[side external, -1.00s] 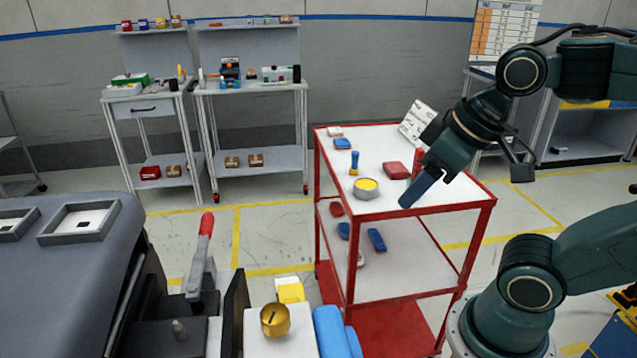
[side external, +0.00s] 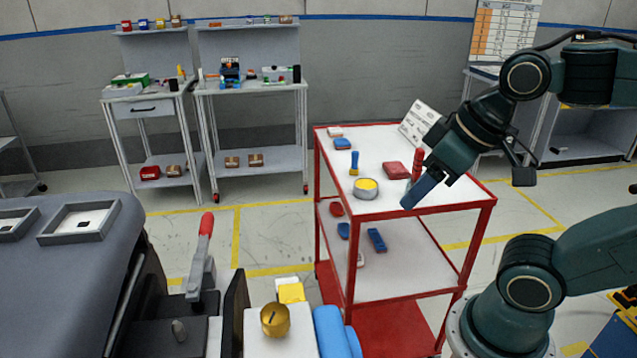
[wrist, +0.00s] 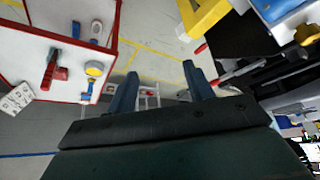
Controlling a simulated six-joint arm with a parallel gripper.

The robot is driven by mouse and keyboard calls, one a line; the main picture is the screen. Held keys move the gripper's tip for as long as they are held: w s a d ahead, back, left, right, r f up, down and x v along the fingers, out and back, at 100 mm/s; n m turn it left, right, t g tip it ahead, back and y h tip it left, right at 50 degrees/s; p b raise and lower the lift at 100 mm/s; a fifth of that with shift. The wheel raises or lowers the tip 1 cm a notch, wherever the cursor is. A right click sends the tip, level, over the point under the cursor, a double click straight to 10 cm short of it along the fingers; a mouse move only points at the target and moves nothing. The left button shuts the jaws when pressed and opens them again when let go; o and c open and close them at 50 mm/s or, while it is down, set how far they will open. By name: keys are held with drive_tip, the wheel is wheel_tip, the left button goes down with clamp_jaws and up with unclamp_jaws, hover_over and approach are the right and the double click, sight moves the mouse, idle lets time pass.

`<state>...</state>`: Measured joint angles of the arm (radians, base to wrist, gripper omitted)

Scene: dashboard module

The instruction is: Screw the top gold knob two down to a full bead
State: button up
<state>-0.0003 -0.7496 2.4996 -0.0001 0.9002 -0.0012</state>
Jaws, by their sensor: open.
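A gold knob (side external: 275,319) with a dark slot mark sits on a white block (side external: 262,342) at the bottom centre of the side external view. A gold shape also shows at the right edge of the wrist view (wrist: 305,33). My gripper (side external: 408,203) is over the front part of the red cart, well above and to the right of the knob, and holds nothing. In the wrist view my two blue fingers (wrist: 158,80) stand wide apart with empty space between them. No bead can be made out.
A red cart (side external: 400,215) with a white top carries a yellow-filled tin (side external: 366,187), a blue brush and red and blue blocks. A red-handled clamp (side external: 202,255) stands left of the knob. A blue cylinder (side external: 331,332) and a yellow block (side external: 290,290) are close to it.

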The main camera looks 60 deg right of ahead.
drive_tip(key=w+a+r+n+g, duration=0.1)
drive_tip(key=w+a+r+n, duration=0.3)
drive_tip(key=n, duration=0.3)
wheel_tip(320, 180, up, 5)
drive_tip(key=n+g, duration=0.5)
drive_tip(key=n, duration=1.7)
hover_over(274, 313)
drive_tip(key=shift+f, duration=0.1)
drive_tip(key=shift+f, duration=0.15)
wheel_tip(274, 313, down, 14)
drive_tip(key=shift+r, duration=0.2)
drive_tip(key=c, duration=1)
